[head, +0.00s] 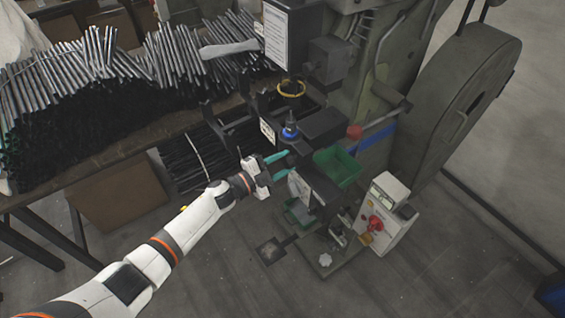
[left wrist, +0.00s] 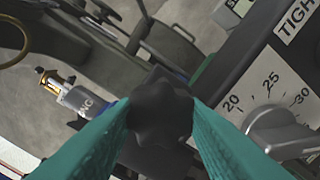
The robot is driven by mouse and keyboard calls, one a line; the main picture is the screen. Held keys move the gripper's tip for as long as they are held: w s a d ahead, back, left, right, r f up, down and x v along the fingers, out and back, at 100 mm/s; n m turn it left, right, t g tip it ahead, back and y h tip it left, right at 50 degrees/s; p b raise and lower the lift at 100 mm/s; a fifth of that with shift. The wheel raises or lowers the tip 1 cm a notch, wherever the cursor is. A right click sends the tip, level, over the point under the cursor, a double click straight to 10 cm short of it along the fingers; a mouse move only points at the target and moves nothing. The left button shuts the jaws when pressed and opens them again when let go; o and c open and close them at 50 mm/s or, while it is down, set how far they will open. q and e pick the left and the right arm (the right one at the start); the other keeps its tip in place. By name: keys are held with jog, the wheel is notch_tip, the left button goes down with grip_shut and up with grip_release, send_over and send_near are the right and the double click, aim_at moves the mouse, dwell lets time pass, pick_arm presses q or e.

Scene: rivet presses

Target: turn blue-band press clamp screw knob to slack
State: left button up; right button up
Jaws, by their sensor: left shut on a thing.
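The press with the blue band (head: 375,138) stands right of centre in the head view. My left gripper (head: 283,164) reaches in from the left to the front of this press, its teal fingers pointing at the clamp area. In the left wrist view, the dark lobed clamp screw knob (left wrist: 160,112) sits between the two teal fingertips, and the gripper is shut on it. The fingers hide its sides. A dial plate (left wrist: 262,88) marked 20, 25, 30 with a grey pointer (left wrist: 280,130) is to the right, under a label (left wrist: 297,16) reading "TIGH", cut off by the edge.
A green bin (head: 337,167) is right of the gripper. A control box (head: 386,212) with a red switch stands lower right. A table piled with metal rods (head: 90,55) fills the upper left. A large flywheel guard (head: 470,90) is at right. The floor at lower centre is mostly clear.

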pick_arm(q)
jog(key=shift+f, duration=0.1)
jog(key=o, duration=1)
jog(key=shift+a, duration=0.1)
jog(key=b+v, duration=0.1)
jog(key=v, duration=1.1)
